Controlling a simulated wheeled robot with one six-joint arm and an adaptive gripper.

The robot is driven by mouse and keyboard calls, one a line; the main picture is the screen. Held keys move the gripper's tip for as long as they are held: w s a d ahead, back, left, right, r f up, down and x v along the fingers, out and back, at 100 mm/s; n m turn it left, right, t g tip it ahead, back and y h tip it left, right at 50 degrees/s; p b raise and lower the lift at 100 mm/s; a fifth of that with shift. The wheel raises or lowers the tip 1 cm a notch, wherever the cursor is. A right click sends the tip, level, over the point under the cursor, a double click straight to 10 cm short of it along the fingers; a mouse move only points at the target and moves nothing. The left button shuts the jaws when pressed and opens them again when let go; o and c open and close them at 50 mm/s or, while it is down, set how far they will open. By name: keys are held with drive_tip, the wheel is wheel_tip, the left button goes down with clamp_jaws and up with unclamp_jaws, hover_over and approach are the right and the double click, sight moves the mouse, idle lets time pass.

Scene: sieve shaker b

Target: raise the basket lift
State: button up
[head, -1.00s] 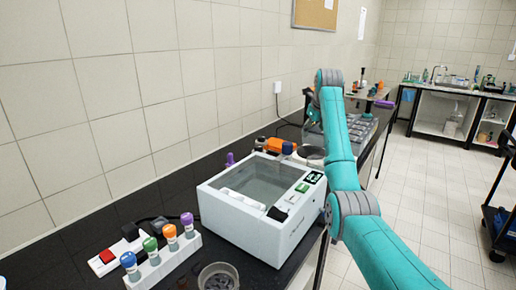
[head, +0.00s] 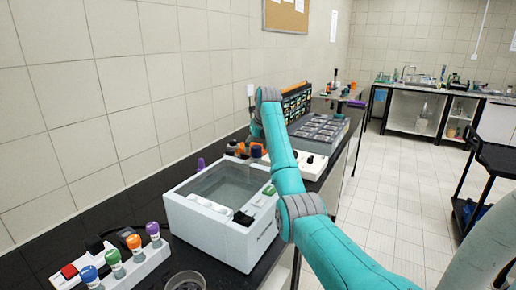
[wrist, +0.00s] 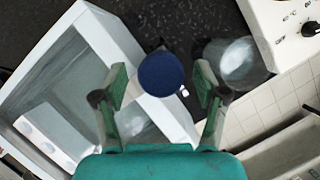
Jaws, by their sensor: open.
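A white bath box (head: 215,225) with a clear window and a green-lit panel stands on the dark bench in the head view. Its white rim (wrist: 120,45) fills the left of the wrist view. A round blue knob (wrist: 161,76) beside that rim is seen from above, and I take it for the basket lift's handle. It also shows small in the head view (head: 256,151). My gripper (wrist: 161,92) is open, with one green finger on each side of the knob. Whether the fingers touch it, and their height relative to it, I cannot tell. The rod below is hidden.
A shiny metal pot (wrist: 238,62) stands just right of the right finger. A white unit with a black knob (head: 312,161) is beyond it. A rack of coloured-cap tubes (head: 130,268) is at the near left. The tiled wall bounds the bench's far side.

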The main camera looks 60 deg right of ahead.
drive_tip(key=shift+w+d+f, duration=0.15)
drive_tip(key=shift+f, duration=0.35)
